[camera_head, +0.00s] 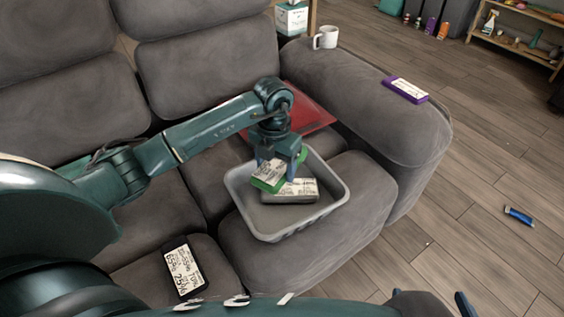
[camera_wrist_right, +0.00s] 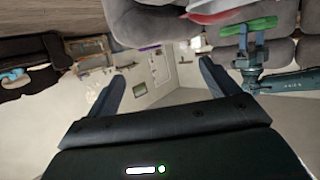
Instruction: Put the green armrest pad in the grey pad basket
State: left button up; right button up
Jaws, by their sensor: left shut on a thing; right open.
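The green armrest pad (camera_head: 268,177), with a white label on top, is held tilted over the grey pad basket (camera_head: 262,220). My left gripper (camera_head: 282,168) is shut on it. It also shows in the right wrist view (camera_wrist_right: 250,26). The basket is an open tray on the sofa seat. A dark grey pad (camera_head: 292,191) with a white label lies inside it, partly behind the green pad. I cannot tell whether the two pads touch. My right gripper (camera_wrist_right: 160,95) is open and empty; its fingertips show at the bottom right of the head view.
A black labelled pad (camera_head: 184,267) lies on the seat at the front left. A purple pad (camera_head: 405,90) and a white mug (camera_head: 326,38) stand on the right armrest (camera_head: 385,120). A red flat thing (camera_head: 310,110) lies behind the basket. A blue item (camera_head: 519,216) is on the floor.

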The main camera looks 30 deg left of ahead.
pick_arm(q)
jog(key=shift+f+b, duration=0.5)
jog(key=shift+f, duration=0.15)
notch_tip(320, 180, down, 5)
jog(key=b, duration=0.4)
jog(key=shift+r, duration=0.15)
pick_arm(e)
jog(key=f, duration=0.1)
jog(key=w+a+f+n+t, duration=0.1)
jog(key=f, duration=0.1)
jog(key=shift+w+a+n+y, duration=0.2)
jog(key=shift+w+n+y, duration=0.1)
jog(key=shift+y, duration=0.1)
jog(key=shift+r, duration=0.1)
pick_arm(q)
jog(key=o, duration=1.1)
jog(key=shift+c, duration=0.2)
jog(key=shift+r, duration=0.1)
